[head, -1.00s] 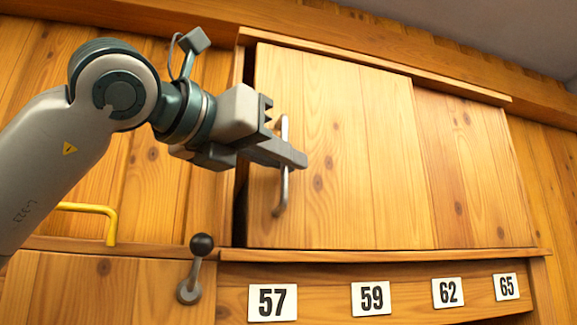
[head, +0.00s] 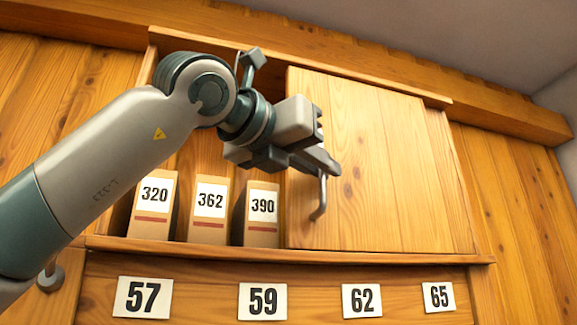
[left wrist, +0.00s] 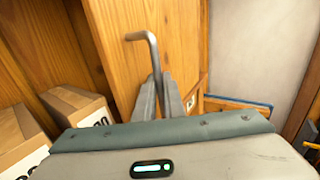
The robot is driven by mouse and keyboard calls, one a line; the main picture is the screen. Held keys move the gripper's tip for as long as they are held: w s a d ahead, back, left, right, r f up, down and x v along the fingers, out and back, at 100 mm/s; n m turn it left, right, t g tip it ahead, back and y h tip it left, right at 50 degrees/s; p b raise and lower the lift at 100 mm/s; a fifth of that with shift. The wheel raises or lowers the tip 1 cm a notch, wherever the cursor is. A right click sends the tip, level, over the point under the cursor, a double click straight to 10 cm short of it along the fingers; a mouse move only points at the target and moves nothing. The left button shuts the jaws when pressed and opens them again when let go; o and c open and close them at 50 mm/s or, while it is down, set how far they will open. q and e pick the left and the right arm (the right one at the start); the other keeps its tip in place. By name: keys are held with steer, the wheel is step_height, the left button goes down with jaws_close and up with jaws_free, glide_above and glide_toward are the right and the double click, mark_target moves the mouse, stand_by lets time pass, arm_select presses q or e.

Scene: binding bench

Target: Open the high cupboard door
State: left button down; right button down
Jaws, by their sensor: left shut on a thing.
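The high cupboard has a wooden sliding door (head: 370,160) that stands partly open, slid to the right over the right-hand panel. Its left part is uncovered. My left gripper (head: 328,165) is shut on the door's metal bar handle (head: 320,198), near the door's left edge. In the left wrist view the fingers (left wrist: 162,95) close around the handle (left wrist: 152,52), and its bent end rises above them. The door's wood (left wrist: 120,45) shows beside it. My right gripper is not in view.
Boxes labelled 320 (head: 153,210), 362 (head: 209,212) and 390 (head: 262,215) stand inside the opening. A ledge (head: 290,253) runs below, with number plates such as 57 (head: 142,297) and 59 (head: 263,301) under it. My left arm crosses in front of the opening.

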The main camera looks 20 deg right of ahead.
mark_target(343, 169)
arm_select(q)
steer(key=shift+w+d, duration=0.1)
steer(key=shift+d, duration=1.8)
steer(key=c, duration=2.1)
jaws_free()
steer(key=shift+a, duration=0.1)
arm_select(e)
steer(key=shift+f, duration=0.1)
